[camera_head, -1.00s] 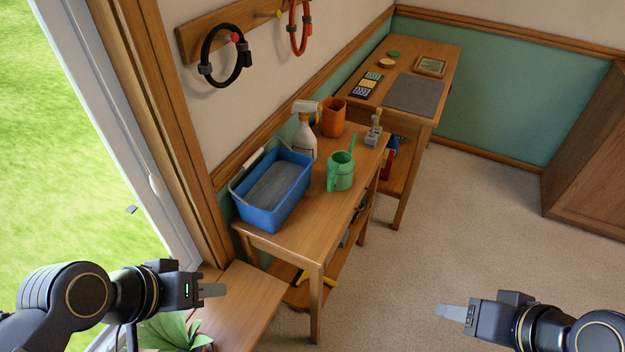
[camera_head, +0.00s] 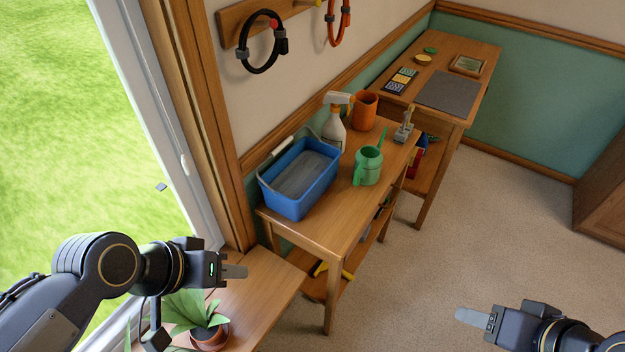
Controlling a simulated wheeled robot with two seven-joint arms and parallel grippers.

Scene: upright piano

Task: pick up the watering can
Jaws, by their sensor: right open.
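A green watering can (camera_head: 368,166) stands upright on the near wooden table (camera_head: 330,226), to the right of a blue tub. Its spout points up and to the right. My left gripper (camera_head: 236,271) is at the lower left, over a low wooden surface and well short of the can; its fingers are seen edge-on, so I cannot tell whether it is open.
A blue tub (camera_head: 318,192), a spray bottle (camera_head: 334,130), an orange pot (camera_head: 364,109) and a small grey tool (camera_head: 404,131) share the table. A potted plant (camera_head: 206,328) stands below my left arm. The carpet (camera_head: 430,262) right of the table is clear.

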